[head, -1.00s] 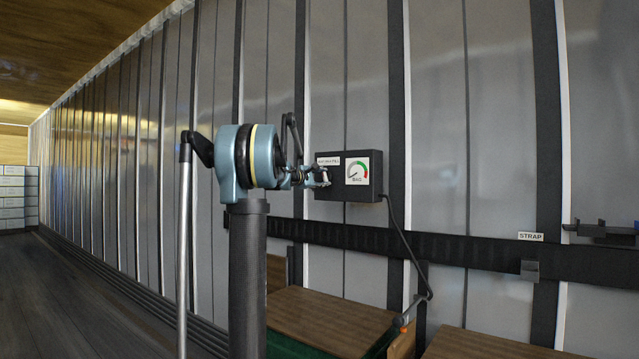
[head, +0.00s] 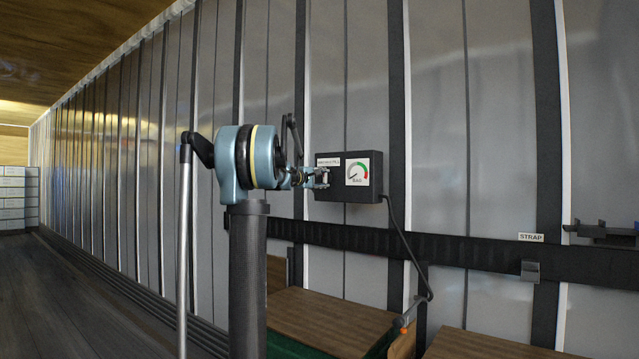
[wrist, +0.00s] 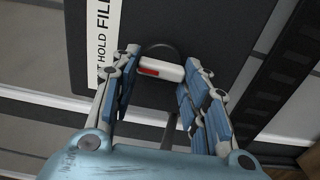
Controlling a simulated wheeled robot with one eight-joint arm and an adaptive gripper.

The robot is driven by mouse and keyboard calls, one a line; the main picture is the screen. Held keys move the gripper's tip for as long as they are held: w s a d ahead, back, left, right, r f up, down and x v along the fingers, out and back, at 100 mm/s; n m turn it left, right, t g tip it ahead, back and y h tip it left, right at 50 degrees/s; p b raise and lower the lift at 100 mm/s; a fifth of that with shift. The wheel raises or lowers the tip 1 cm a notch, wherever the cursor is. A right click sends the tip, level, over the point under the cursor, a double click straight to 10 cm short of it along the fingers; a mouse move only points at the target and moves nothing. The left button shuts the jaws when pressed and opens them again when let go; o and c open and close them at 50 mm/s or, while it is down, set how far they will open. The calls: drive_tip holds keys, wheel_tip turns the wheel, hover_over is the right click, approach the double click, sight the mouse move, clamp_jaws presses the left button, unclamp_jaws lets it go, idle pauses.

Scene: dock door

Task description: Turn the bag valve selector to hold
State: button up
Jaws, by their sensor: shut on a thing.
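The bag valve selector (wrist: 160,70) is a pale bar with a red mark, set over a round dark base on the dark valve box (wrist: 200,25). Its red mark is towards the label strip (wrist: 103,40), where FILL and HOLD can be read; I cannot tell exactly which word it points at. My gripper (wrist: 157,80) has its fingers on either side of the bar and is shut on it. In the head view my gripper (head: 322,178) is at the left part of the box (head: 360,197), and the selector is hidden there.
A BAG gauge (head: 357,172) on the box has its needle low at the left. A black hose (head: 405,240) hangs from the box. A dark rail (head: 450,248) with a STRAP label (head: 531,237) runs along the wall. Wooden crates (head: 330,318) stand below.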

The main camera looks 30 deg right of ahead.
drive_tip(key=shift+f, duration=0.15)
drive_tip(key=o, duration=1)
drive_tip(key=shift+o, duration=0.2)
drive_tip(key=v, duration=1.2)
drive_tip(key=shift+f, duration=0.1)
